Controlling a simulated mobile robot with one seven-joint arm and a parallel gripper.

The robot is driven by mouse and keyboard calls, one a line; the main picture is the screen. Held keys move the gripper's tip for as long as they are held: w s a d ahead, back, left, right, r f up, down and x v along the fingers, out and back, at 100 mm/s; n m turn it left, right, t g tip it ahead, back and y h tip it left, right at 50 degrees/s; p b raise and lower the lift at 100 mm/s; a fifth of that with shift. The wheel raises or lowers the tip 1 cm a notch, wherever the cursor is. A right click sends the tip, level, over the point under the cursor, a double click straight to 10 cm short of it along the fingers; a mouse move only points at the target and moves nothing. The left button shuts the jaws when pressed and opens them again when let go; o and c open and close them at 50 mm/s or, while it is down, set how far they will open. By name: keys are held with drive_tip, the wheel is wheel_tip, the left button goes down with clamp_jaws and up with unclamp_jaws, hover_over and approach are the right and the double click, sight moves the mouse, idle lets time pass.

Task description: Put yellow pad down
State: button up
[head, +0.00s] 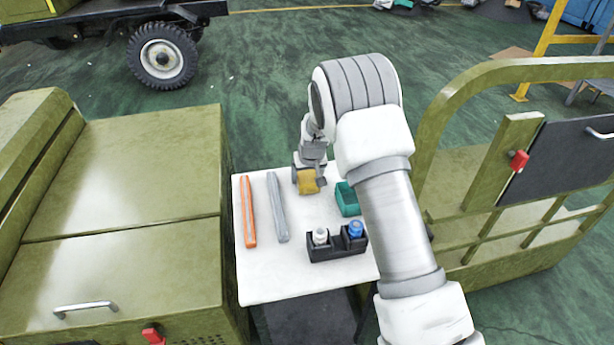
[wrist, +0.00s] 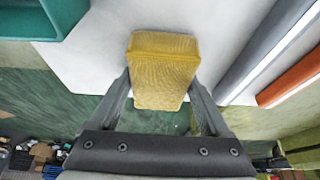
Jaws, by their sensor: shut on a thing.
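The yellow pad (head: 308,181) is between the fingers of my gripper (head: 309,178), over the far part of the white table (head: 290,273). In the wrist view the yellow pad (wrist: 164,68) sits upright between both fingers of my gripper (wrist: 165,95), which touch its sides. The gripper is shut on the pad. I cannot tell whether the pad's lower end touches the table top.
On the table lie an orange bar (head: 248,212) and a grey bar (head: 277,207) at left. A teal container (head: 346,199) stands right of the pad, with a black holder (head: 337,247) of two bottles nearer. Green machine bodies (head: 122,165) flank the table. White surface between bars and holder is clear.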

drive_tip(key=shift+f, duration=0.2)
drive_tip(key=o, duration=1)
drive_tip(key=shift+s, duration=0.1)
drive_tip(key=shift+f, duration=0.1)
